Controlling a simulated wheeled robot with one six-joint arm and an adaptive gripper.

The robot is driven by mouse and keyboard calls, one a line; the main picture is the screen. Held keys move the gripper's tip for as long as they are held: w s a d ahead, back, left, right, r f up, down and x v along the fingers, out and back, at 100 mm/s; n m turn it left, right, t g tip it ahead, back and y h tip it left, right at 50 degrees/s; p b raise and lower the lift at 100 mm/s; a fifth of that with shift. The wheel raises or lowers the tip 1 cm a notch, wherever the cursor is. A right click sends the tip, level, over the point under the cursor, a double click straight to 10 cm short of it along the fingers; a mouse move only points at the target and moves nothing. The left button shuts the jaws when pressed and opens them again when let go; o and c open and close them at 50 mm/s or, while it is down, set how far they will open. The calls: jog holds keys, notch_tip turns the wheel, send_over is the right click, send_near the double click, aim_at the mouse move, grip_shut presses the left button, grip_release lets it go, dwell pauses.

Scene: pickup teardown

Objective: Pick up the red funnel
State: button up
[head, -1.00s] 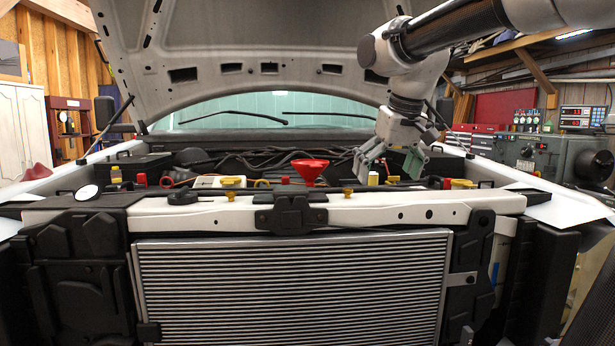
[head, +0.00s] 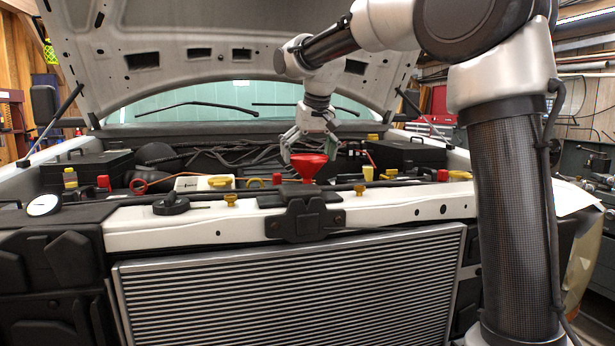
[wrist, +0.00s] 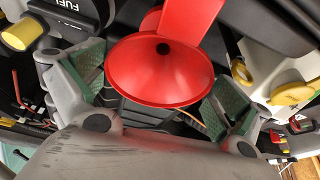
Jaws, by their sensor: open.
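The red funnel (head: 309,167) stands upright, wide mouth up, in the engine bay just behind the front crossmember. My gripper (head: 308,150) is above and slightly behind it, pointing down with its fingers spread. In the wrist view the funnel (wrist: 160,68) fills the top middle, its mouth and dark central hole facing the camera. My gripper's green-padded fingertips (wrist: 158,90) stand open on either side of the funnel, apart from its rim as far as I can tell. The lower part of the funnel is hidden beneath its cone.
The white front crossmember (head: 150,234) and black latch block (head: 305,221) lie in front of the funnel. Yellow caps (head: 221,182) and black boxes (head: 85,169) sit around it. The raised hood (head: 230,25) hangs over the bay.

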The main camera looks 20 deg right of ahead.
jog(key=shift+w+f, duration=0.25)
jog(key=shift+f, duration=0.35)
jog(key=c, duration=0.6)
jog(key=shift+r, duration=0.1)
jog(key=shift+c, duration=0.2)
